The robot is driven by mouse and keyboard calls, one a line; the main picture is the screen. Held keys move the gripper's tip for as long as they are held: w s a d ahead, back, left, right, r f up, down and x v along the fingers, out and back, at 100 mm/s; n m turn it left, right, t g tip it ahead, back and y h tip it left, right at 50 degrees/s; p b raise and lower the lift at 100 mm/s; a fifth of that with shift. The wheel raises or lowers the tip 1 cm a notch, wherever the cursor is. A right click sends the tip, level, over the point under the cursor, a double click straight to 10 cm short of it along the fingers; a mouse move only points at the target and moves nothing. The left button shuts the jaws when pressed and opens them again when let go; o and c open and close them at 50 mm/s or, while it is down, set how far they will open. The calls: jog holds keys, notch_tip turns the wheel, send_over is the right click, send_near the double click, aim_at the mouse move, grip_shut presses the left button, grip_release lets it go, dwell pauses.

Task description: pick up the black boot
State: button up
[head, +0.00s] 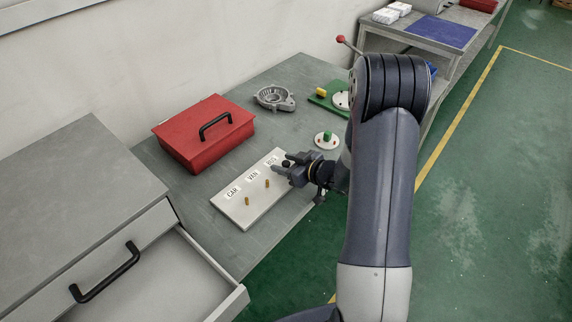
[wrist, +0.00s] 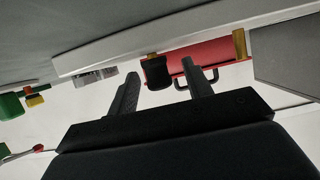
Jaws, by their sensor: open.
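The black boot (head: 286,163) is a small dark cap at the BUS end of the pale board (head: 238,210). In the wrist view, which looks upside down, the black boot (wrist: 157,73) sits over a brass peg and shows in the gap between my fingers. My gripper (head: 282,164) is open, low over the board, with its fingers on either side of the boot. In the wrist view my gripper (wrist: 162,88) shows both dark fingers apart. I cannot tell whether either finger touches the boot.
Bare brass pegs (head: 267,183) stand by the VAN and CAR labels. A red toolbox (head: 190,140) is behind the board. A grey cabinet (head: 70,185) with an open drawer is at left. A metal housing (head: 274,97) and a white disc (head: 326,141) stand farther back.

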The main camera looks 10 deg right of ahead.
jog(key=c, duration=1)
jog(key=shift+r, duration=0.15)
jog(key=shift+c, duration=0.2)
